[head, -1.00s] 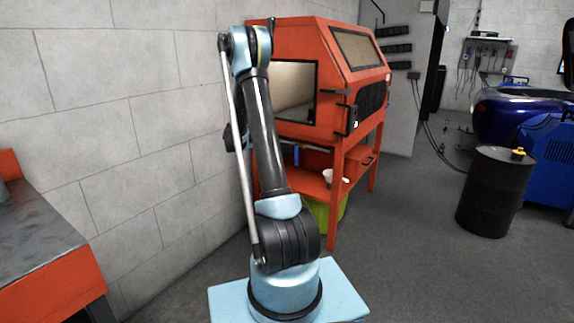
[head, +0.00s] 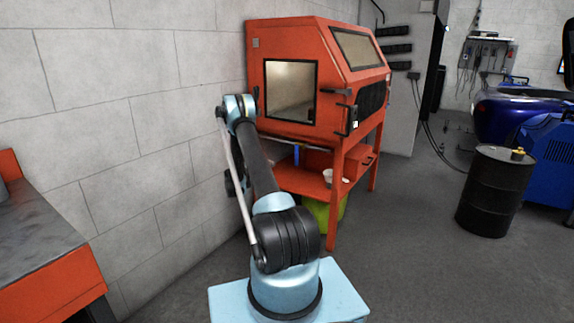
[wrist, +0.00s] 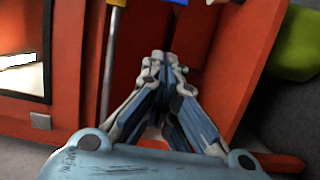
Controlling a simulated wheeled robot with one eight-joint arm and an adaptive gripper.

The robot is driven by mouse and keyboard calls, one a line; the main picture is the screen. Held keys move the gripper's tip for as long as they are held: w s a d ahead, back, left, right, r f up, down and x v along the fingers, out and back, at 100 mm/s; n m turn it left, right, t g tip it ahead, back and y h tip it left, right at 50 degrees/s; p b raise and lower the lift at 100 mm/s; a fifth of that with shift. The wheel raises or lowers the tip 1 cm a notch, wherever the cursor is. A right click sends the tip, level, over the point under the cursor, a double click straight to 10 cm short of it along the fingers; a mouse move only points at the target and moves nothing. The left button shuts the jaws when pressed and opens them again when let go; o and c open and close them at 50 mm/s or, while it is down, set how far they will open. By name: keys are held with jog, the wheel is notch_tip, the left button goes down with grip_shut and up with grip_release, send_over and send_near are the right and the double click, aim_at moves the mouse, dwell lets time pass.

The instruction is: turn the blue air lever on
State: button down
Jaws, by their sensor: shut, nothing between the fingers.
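A small blue upright piece (head: 296,154) shows under the orange blasting cabinet (head: 262,75) in the head view. It may be the blue air lever, but it is too small to tell. In the wrist view a blue piece (wrist: 180,2) is cut off by the top edge, just beyond the fingertips. I cannot tell whether it is the lever. My gripper (wrist: 161,60) is shut and empty, pointing toward that blue piece with a visible gap. In the head view my gripper is not clearly seen, hidden around my arm.
The cabinet's orange legs and lower shelf (head: 290,181) stand close to my arm, with a white bowl (head: 328,176) on it. A green bin (head: 318,212) sits below. The grey wall is close on the left. A black drum (head: 495,195) stands right, with open floor between.

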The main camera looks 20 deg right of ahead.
jog(key=shift+d, duration=0.1)
dwell(0.3)
jog(key=d, duration=1.1)
jog(key=shift+w+d, duration=0.2)
jog(key=shift+w, duration=0.25)
